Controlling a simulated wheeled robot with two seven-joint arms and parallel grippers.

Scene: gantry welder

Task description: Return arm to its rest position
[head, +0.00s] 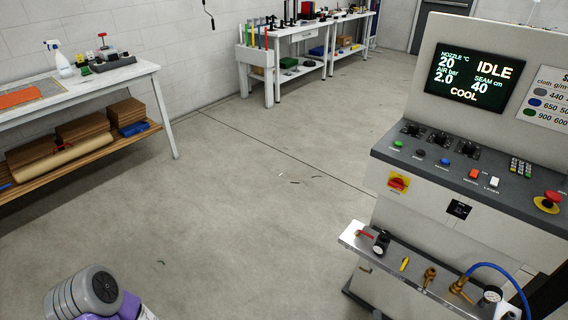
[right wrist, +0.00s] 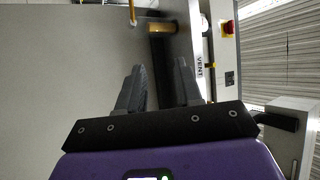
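My right gripper (right wrist: 160,80) shows in the right wrist view with its two grey fingers apart and nothing held between them. Beyond the fingertips is a dark upright part with a brass-coloured end (right wrist: 161,29), seen past the gap. A white panel marked VENT (right wrist: 199,66) is to the right of the fingers. In the head view a grey and purple part of my own arm shows at the bottom left. I cannot make out the right gripper's fingers there. My left gripper is not in view.
The control console (head: 478,165) stands at right, its screen (head: 465,78) reading IDLE and COOL. A shelf (head: 410,275) with valves and a gauge (head: 490,295) juts from it, with a blue hose. A workbench (head: 95,80) stands at left.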

